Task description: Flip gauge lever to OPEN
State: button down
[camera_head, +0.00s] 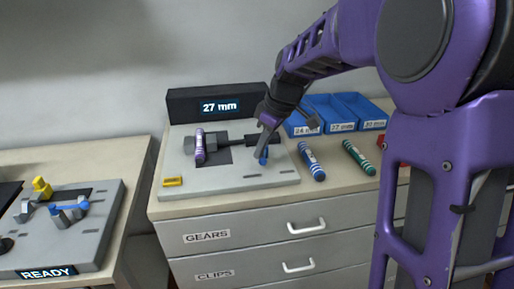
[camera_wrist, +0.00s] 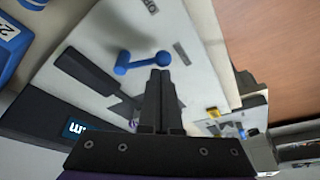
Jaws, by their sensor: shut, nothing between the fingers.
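The gauge plate (camera_head: 225,184) lies on the drawer cabinet, with a black display box (camera_head: 185,107) behind it reading "27 mm". The blue gauge lever (camera_head: 263,158) is at the plate's right side; in the wrist view the lever (camera_wrist: 142,64) shows as a blue bar with a round knob at each end. My gripper (camera_head: 265,145) reaches down to the lever from above. In the wrist view my gripper (camera_wrist: 161,75) is shut and empty, its tips right at one knob; I cannot tell if they touch. A purple cartridge (camera_head: 199,146) sits in the gauge at the left. Any OPEN marking is unreadable.
Three blue bins (camera_head: 342,127) stand behind right, labelled by mm size. A blue cartridge (camera_head: 312,162) and a green cartridge (camera_head: 357,158) lie right of the plate. A red object (camera_head: 403,162) is partly hidden by my arm. A second station (camera_head: 85,240) reading "READY" is at left.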

jog(key=d+n, duration=0.1)
jog(key=n, duration=0.1)
jog(key=d+n+g+p, duration=0.1)
jog(key=n, duration=0.1)
jog(key=shift+d+n+g+y, duration=0.2)
jog(key=shift+n+g+y, duration=0.1)
jog(key=n, duration=0.1)
jog(key=d+n+g+p, duration=0.1)
jog(key=n+p, duration=0.1)
jog(key=n, duration=0.1)
jog(key=shift+w+d, duration=0.3)
jog(key=shift+d, duration=0.1)
jog(key=shift+a, duration=0.1)
jog(key=shift+w+a+p, duration=0.3)
jog(key=shift+w+a, duration=0.2)
jog(key=shift+a, duration=0.05)
